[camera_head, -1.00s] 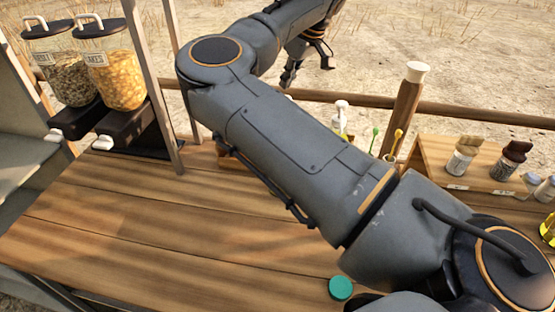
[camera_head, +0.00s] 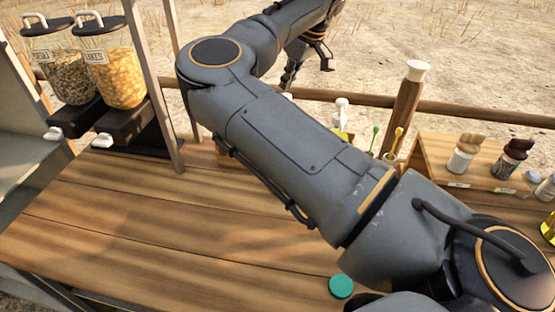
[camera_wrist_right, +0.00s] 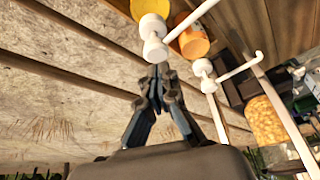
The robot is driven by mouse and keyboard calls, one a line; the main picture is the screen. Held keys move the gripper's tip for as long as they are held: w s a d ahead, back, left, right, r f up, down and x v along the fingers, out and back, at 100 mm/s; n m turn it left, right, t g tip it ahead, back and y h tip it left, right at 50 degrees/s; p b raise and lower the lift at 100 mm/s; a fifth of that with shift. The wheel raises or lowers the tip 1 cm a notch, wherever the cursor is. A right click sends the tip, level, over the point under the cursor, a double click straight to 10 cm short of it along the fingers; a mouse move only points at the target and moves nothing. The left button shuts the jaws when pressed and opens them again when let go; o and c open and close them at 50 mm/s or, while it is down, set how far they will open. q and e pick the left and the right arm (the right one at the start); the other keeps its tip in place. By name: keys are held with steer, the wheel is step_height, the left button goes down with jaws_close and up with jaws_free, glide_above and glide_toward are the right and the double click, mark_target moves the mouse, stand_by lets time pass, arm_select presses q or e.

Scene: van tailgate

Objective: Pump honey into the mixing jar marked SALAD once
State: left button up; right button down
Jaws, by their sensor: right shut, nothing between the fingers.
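My right gripper (camera_head: 308,62) is at the top of the head view, beyond the rail. In the right wrist view its fingers (camera_wrist_right: 158,80) are shut and empty, with the tips close to the white head of a pump (camera_wrist_right: 155,48); I cannot tell if they touch. That pump belongs to a yellow container (camera_wrist_right: 150,8). A second white pump (camera_wrist_right: 203,68) belongs to an orange container (camera_wrist_right: 193,42). No label shows, so I cannot tell which holds honey. A white pump top (camera_head: 341,104) shows behind my arm in the head view. No jar marked SALAD is visible. My left gripper is not in view.
My right arm crosses the wooden counter (camera_head: 120,225) and hides its middle. Two dispensers (camera_head: 118,75) stand at left. A wooden rack (camera_head: 430,153) with shakers (camera_head: 463,158) is at right. A teal lid (camera_head: 341,287) lies near the front. The left counter is clear.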

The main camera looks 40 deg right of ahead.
steer(key=shift+f, duration=0.15)
stand_by(0.4)
steer(key=shift+f+b, duration=1.25)
steer(key=shift+f, duration=0.3)
steer(key=shift+r, duration=0.1)
steer(key=shift+r+p, duration=1)
steer(key=shift+r, duration=0.45)
step_height(320, 180, up, 6)
steer(key=p, duration=0.4)
steer(key=shift+r, duration=0.15)
